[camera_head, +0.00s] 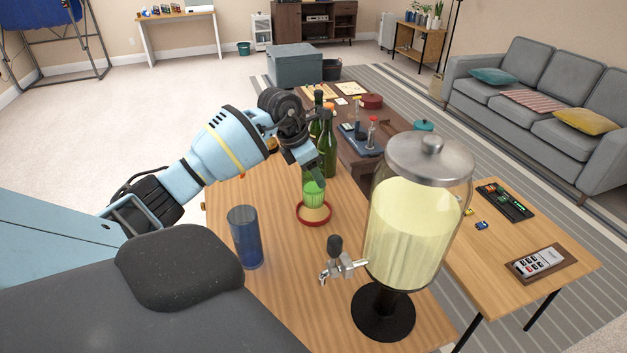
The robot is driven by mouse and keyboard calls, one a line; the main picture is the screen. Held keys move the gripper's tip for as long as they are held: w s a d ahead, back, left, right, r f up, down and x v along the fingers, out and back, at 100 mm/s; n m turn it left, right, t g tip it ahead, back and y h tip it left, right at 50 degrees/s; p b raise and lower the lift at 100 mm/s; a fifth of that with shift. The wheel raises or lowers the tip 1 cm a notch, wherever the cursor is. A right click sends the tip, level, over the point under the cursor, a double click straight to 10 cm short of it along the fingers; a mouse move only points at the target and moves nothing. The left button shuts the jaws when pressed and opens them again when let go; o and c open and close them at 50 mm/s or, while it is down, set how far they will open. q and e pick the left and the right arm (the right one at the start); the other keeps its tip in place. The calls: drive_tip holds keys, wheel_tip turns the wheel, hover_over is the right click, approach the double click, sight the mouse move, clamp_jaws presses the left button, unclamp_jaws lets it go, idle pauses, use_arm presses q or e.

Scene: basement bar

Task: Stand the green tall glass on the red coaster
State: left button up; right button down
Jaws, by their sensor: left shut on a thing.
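The green tall glass (313,193) is upright at the middle of the wooden table. My left gripper (311,172) comes down from above and is shut on its upper part, which the fingers partly hide. The red coaster (314,222) is a round piece with a raised red rim and a tan inside. The glass is over the coaster's far part in the picture; I cannot tell whether its base touches the coaster. My right gripper is not in view.
A blue glass (245,238) stands at the near left. A large drink dispenser (408,225) with a tap stands to the right. Dark green bottles (327,142) stand just behind my gripper. Bare wood (290,285) lies between the blue glass and the dispenser.

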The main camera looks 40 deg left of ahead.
sight(314, 182)
use_arm(q)
drive_tip(key=shift+f, duration=1.7)
drive_tip(key=shift+f, duration=0.1)
drive_tip(key=shift+f, duration=0.1)
drive_tip(key=o, duration=1.3)
drive_tip(key=shift+r, duration=0.45)
drive_tip(key=v, duration=1.1)
drive_tip(key=shift+s+r, duration=0.15)
drive_tip(key=shift+r, duration=0.05)
